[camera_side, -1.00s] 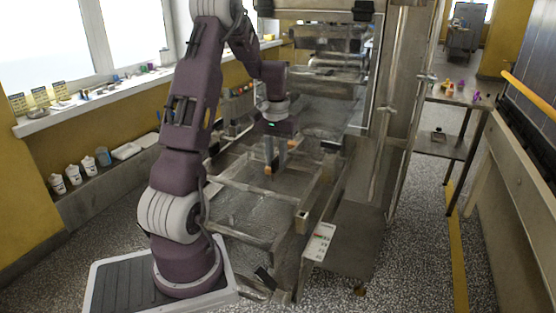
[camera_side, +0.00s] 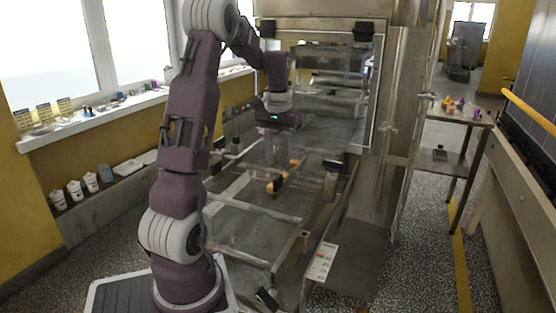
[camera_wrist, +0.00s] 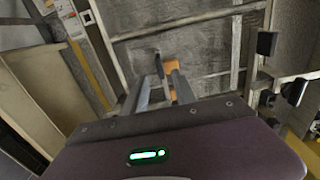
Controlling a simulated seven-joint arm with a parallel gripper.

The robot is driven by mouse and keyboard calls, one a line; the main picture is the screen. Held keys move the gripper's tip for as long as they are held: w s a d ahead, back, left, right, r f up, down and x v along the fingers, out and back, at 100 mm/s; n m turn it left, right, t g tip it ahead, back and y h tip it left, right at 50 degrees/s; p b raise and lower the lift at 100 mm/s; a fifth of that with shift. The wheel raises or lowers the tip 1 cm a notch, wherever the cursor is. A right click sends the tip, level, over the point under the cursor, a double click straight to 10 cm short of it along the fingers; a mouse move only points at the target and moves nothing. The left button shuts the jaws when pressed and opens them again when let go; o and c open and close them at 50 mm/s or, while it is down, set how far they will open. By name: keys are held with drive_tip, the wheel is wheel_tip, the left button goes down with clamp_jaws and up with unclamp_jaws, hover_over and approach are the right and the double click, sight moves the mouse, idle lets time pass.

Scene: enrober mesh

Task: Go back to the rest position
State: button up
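My gripper (camera_side: 277,160) hangs pointing down over the machine, in the middle of the side view. Its two pale grey fingers stand apart, with nothing seen between them. In the wrist view my gripper (camera_wrist: 160,80) also shows a gap between the fingers. A dark piece with orange ends (camera_side: 279,182) lies just below the fingertips on the machine frame. In the wrist view the orange and dark piece (camera_wrist: 168,63) shows beyond the fingertips, partly hidden by them. It looks apart from the fingers.
The metal machine frame (camera_side: 258,212) with mesh lies below my gripper. A tall machine housing (camera_side: 395,150) stands close on the right. A windowsill (camera_side: 95,118) with small items runs along the left wall. A table (camera_side: 460,118) with colourful pieces stands at the back right.

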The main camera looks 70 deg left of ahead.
drive_tip(key=d+r+m+t, duration=0.25)
drive_tip(key=d+r, duration=0.35)
drive_tip(key=d, duration=0.6)
drive_tip(key=s+d+m+t, duration=0.1)
drive_tip(key=s+d+m, duration=0.2)
drive_tip(key=s+d, duration=0.3)
drive_tip(key=s+d+r+m+t, duration=0.1)
drive_tip(key=s+d, duration=0.5)
drive_tip(key=d, duration=0.7)
drive_tip(key=shift+s+d+m+t, duration=0.2)
drive_tip(key=shift+m+t, duration=0.35)
drive_tip(key=shift+m, duration=0.7)
